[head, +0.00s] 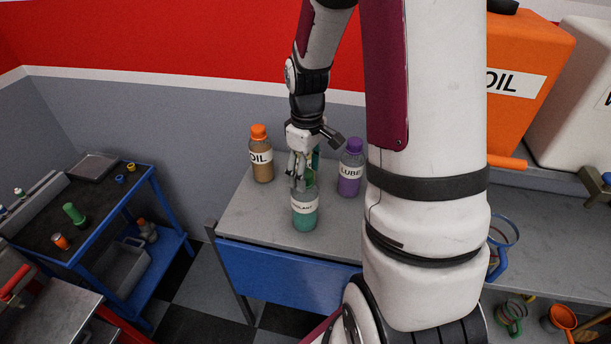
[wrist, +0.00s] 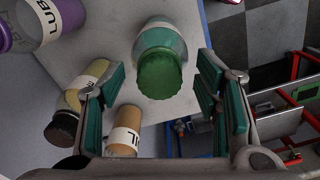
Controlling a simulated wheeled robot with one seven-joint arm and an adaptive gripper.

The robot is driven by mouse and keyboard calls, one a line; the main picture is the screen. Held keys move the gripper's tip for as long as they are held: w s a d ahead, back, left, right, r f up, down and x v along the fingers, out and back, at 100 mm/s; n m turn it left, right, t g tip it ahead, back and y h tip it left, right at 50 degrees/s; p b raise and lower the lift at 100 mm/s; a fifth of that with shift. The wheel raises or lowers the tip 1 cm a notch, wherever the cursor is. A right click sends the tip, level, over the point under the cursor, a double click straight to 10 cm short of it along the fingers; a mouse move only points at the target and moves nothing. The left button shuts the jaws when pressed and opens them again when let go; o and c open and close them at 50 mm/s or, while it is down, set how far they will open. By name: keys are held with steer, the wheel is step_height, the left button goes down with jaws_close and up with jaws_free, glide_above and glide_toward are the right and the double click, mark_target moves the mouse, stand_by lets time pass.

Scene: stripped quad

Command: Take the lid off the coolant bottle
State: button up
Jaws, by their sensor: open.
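The coolant bottle (head: 305,216) stands upright near the front edge of the grey-topped table, with teal liquid and a white label. Its ribbed green lid (wrist: 160,76) is on the bottle in the wrist view. In the head view my fingers mostly hide the lid. My gripper (head: 299,180) points down over the bottle's top. In the wrist view my gripper (wrist: 162,82) is open, with a teal-padded finger on either side of the lid and visible gaps between. Nothing is held.
An oil bottle (head: 261,158) with an orange cap stands behind left, and a purple lube bottle (head: 350,172) behind right. A dark-capped bottle (wrist: 62,126) stands close by in the wrist view. A blue cart (head: 95,215) is at left. An orange oil container (head: 528,85) is at right.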

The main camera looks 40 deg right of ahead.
steer(key=c, duration=0.9)
